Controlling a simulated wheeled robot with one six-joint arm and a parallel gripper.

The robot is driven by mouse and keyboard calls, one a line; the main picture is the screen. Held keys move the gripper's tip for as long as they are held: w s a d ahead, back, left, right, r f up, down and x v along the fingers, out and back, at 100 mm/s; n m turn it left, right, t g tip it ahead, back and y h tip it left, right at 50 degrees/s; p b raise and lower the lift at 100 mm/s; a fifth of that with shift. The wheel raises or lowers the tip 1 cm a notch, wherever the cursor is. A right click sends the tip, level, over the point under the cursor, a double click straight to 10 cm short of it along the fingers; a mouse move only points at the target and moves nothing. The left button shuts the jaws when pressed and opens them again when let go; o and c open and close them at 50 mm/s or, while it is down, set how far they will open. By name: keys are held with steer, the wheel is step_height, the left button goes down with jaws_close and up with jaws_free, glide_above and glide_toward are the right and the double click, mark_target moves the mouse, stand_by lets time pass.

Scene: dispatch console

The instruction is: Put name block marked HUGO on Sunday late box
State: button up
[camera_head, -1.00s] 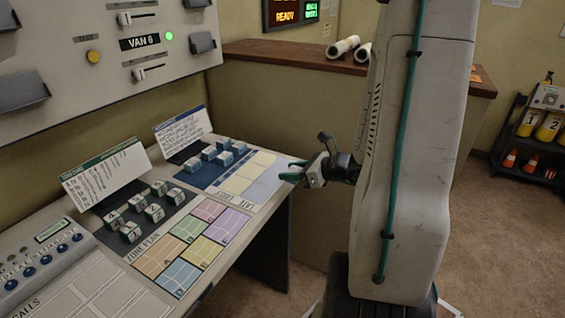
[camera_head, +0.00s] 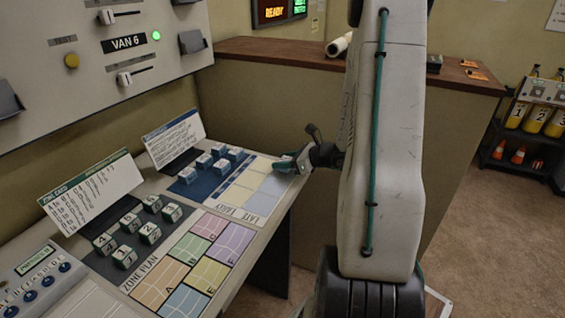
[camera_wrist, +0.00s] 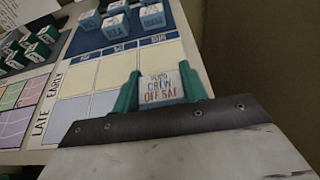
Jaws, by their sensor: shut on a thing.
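My gripper (camera_head: 286,165) is shut on a pale name block (camera_wrist: 161,88), held between green fingers in the wrist view. Its lower lines read CREW and OFF SAT; the small top line is blurred but looks like HUGO. The shift board (camera_head: 250,186) has a cream EARLY row (camera_wrist: 112,70) and a pale blue LATE row (camera_wrist: 103,104). The block is at the far end of the LATE row, in the rightmost column in the wrist view. The day labels are too blurred to read surely, and I cannot tell whether the block touches the board. My fingers hide part of that box.
Several blue name blocks (camera_head: 205,161) stand on the dark blue strip beside the board. Several green-sided blocks (camera_head: 131,224) and the coloured zone plan (camera_head: 186,262) lie nearer. Two cards (camera_head: 92,190) (camera_head: 174,140) stand behind them. A wood-topped counter (camera_head: 270,50) rises beyond the console.

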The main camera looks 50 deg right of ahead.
steer(key=shift+f, duration=0.45)
steer(key=shift+f, duration=0.15)
steer(key=o, duration=1)
